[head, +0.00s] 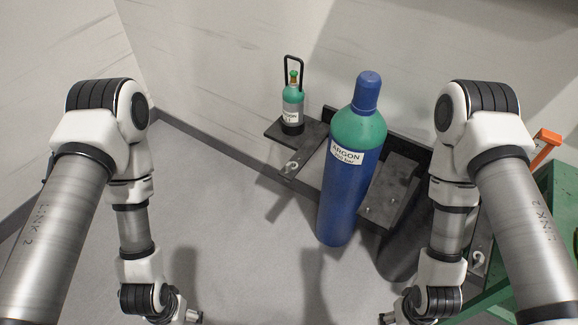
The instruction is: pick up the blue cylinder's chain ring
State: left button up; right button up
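The tall blue cylinder (340,200) stands upright on the floor in the middle of the head view. It has a green shoulder, a blue cap and a white ARGON label. It stands in a gap between two dark shelf plates. A small metal fitting (291,167) shows on the left plate and another (367,209) on the right plate. They are too small to tell whether either is the chain ring, and I can make out no chain. My two arms come down at the left and right, well apart from the cylinder.
A small green cylinder (292,108) with a black handle stands on the left dark plate (275,131). Green framework (560,200) with an orange part (546,142) is at the right. The floor at left is clear.

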aim_at(288, 166)
jog(key=i+j+z, duration=0.35)
jog(key=j, duration=0.3)
jog(key=i+j+z, duration=0.2)
jog(key=j, duration=0.15)
jog(key=z, duration=1)
